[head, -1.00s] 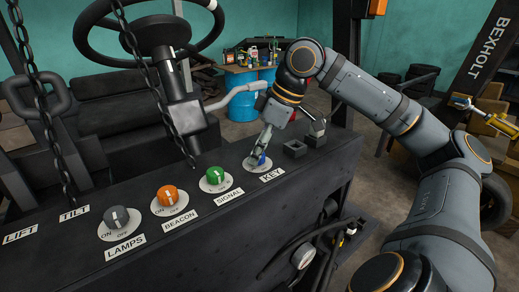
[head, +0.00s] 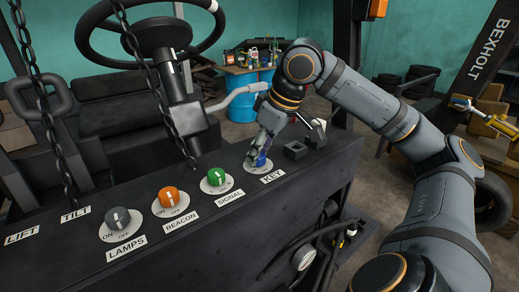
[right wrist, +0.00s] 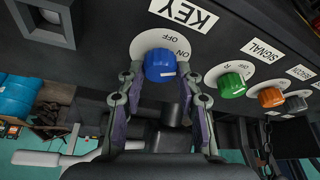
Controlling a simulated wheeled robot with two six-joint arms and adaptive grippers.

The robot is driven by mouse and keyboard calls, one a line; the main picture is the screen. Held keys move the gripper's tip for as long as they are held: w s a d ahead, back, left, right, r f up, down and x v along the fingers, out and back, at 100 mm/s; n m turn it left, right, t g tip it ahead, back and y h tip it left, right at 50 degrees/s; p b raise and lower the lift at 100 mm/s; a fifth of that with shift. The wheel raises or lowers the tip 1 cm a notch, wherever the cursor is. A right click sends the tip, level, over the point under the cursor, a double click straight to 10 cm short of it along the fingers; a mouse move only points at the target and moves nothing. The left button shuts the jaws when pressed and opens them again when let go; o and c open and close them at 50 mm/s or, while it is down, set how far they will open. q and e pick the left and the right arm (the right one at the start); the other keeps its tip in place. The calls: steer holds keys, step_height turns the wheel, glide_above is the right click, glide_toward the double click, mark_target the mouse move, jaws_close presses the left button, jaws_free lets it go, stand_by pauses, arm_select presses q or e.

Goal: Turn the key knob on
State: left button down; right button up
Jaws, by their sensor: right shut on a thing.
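The blue key knob (head: 262,162) sits on its white dial plate above the KEY label (head: 272,177), at the right end of the black panel. In the right wrist view the blue knob (right wrist: 160,66) stands between my fingers, with ON and OFF printed on its plate; a white mark shows on its face, by the ON side. My right gripper (head: 259,159) is shut on the knob, its fingers (right wrist: 160,82) on either side of it. The gripper hides part of the knob in the head view. My left gripper is not in view.
Green signal (head: 215,177), orange beacon (head: 168,196) and grey lamps (head: 117,217) knobs line the panel to the left. A steering wheel (head: 208,35), a lever (head: 240,92) and hanging chains (head: 160,88) are behind and left.

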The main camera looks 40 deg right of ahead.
stand_by(0.5)
steer(key=o, duration=1.1)
steer(key=shift+o, duration=0.2)
steer(key=shift+s+d+r, duration=0.15)
steer(key=shift+d+r, duration=0.05)
steer(key=shift+r, duration=0.1)
steer(key=a+v, duration=0.1)
steer(key=v, duration=1)
steer(key=shift+d, duration=0.35)
steer(key=shift+r, duration=0.15)
